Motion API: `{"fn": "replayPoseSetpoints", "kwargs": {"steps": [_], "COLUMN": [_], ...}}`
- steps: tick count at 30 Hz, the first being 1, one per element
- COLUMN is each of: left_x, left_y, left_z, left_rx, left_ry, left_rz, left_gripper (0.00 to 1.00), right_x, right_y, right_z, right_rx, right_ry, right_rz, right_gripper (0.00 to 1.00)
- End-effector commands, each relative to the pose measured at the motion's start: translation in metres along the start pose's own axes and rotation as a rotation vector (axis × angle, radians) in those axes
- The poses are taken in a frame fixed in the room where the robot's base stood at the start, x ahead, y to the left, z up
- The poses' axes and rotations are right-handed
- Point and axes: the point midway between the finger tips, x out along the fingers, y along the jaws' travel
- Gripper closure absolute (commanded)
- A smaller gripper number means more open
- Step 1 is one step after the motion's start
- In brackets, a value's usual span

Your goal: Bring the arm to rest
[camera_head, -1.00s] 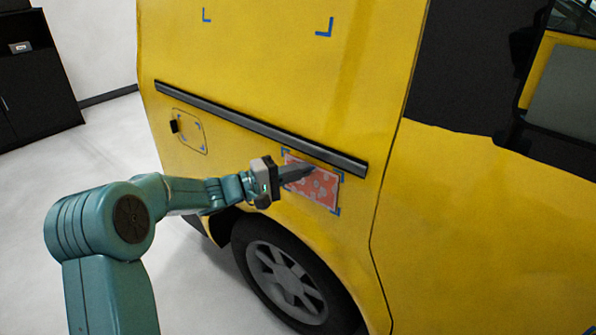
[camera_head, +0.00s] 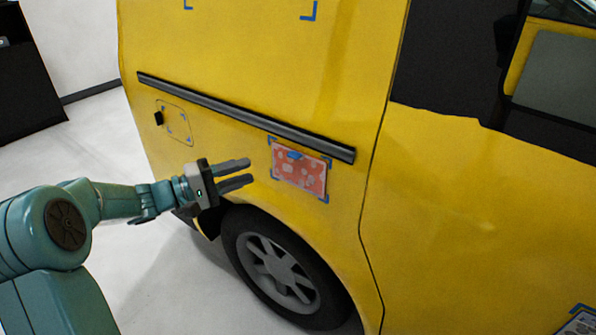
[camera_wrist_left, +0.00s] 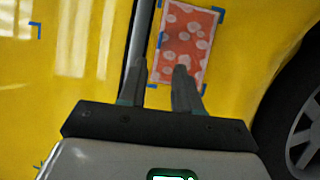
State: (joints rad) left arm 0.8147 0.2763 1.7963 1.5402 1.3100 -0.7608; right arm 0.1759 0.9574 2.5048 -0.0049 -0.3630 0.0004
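My left gripper (camera_head: 240,173) is open and empty, with two grey fingers apart, to the left of a red patch with pale spots (camera_head: 298,173). The patch lies on the yellow van's side (camera_head: 240,145) inside blue corner marks, with a small blue piece (camera_head: 294,155) at its top edge. In the left wrist view the open fingers (camera_wrist_left: 160,85) show in front of the van, and the spotted patch (camera_wrist_left: 187,40) lies beyond them. My right gripper is not in view.
A dark rail (camera_head: 240,116) runs along the van above the patch. The rear wheel (camera_head: 275,265) is below. A black cabinet (camera_head: 25,90) stands at the far left. Light floor (camera_head: 170,270) is free beside the van.

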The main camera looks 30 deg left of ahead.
Motion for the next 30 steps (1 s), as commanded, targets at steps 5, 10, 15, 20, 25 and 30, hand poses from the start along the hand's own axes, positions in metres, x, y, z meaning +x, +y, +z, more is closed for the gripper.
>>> {"fn": "replayPoseSetpoints", "kwargs": {"steps": [5,10,15,20,25,30], "left_x": [-0.035,-0.049,-0.048,-0.018,0.007,-0.014], "left_y": [-0.001,0.0,-0.006,-0.068,-0.178,-0.269], "left_z": [-0.001,0.0,0.002,0.031,0.114,0.224], "left_rx": [-0.001,0.0,-0.018,-0.162,-0.306,-0.19], "left_ry": [0.004,0.0,-0.007,-0.08,-0.236,-0.448], "left_rz": [-0.001,0.0,-0.018,-0.218,-0.639,-1.115], "left_gripper": [0.67,0.67,0.67,0.67,0.67,0.67], "right_x": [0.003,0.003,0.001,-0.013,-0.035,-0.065], "right_y": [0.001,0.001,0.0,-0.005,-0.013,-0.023], "right_z": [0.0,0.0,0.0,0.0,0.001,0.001], "right_rx": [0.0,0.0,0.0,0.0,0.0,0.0], "right_ry": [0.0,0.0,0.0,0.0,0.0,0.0], "right_rz": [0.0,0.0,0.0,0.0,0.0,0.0], "right_gripper": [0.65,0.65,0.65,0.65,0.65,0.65]}}
